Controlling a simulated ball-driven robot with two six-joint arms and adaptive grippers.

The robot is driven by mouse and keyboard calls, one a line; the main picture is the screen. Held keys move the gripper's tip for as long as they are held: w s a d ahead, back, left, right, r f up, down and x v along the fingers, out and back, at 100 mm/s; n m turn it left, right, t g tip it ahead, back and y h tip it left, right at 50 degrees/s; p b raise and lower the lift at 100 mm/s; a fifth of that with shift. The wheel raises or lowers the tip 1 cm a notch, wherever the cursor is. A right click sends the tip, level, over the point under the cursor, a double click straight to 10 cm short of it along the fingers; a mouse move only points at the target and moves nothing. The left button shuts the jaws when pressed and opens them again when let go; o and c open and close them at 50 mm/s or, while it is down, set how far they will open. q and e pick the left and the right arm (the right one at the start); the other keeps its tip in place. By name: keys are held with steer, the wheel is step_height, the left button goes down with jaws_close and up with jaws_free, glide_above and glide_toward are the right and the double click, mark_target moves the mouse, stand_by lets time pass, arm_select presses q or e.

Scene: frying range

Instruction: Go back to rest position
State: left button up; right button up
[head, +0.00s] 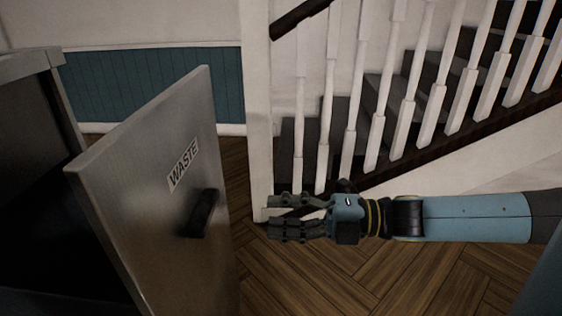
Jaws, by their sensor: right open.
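My right gripper (272,215) reaches in from the right on a blue arm and points left. Its dark fingers are apart, with nothing between them. It is to the right of a grey metal door (150,220) marked "WASTE", with a visible gap to the door's black handle (203,212). The door stands swung open from a cabinet. My left gripper is not in view.
The dark open cabinet (60,62) is at the left. A staircase with white balusters (378,125) and a white newel post (256,110) stands behind my right arm. Wooden floor (400,280) shows clear below the arm. A blue-panelled wall (160,90) is at the back.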

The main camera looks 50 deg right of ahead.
steer(key=s+d+f+m+g+h+p, duration=0.2)
steer(key=s+f+m+h+p, duration=0.15)
steer(key=f+m+h, duration=0.6)
steer(key=s+d+f+m+g+h+p, duration=0.15)
steer(key=s+f+m, duration=0.4)
steer(key=f, duration=0.85)
steer(key=s+a+f+m+g, duration=0.1)
steer(key=s+f+m+g, duration=0.2)
steer(key=s, duration=0.5)
steer(key=s+a+f+m+g+p, duration=0.1)
steer(key=s+f+m+g, duration=0.3)
steer(key=s, duration=0.5)
steer(key=s+a+f+m+g+h, duration=0.1)
steer(key=s+a+f+m+g, duration=0.1)
steer(key=s+f, duration=0.4)
steer(key=s+m+g, duration=0.1)
steer(key=s, duration=0.2)
steer(key=shift+s+a+f, duration=0.2)
steer(key=shift+a+f, duration=0.05)
steer(key=shift+a, duration=0.1)
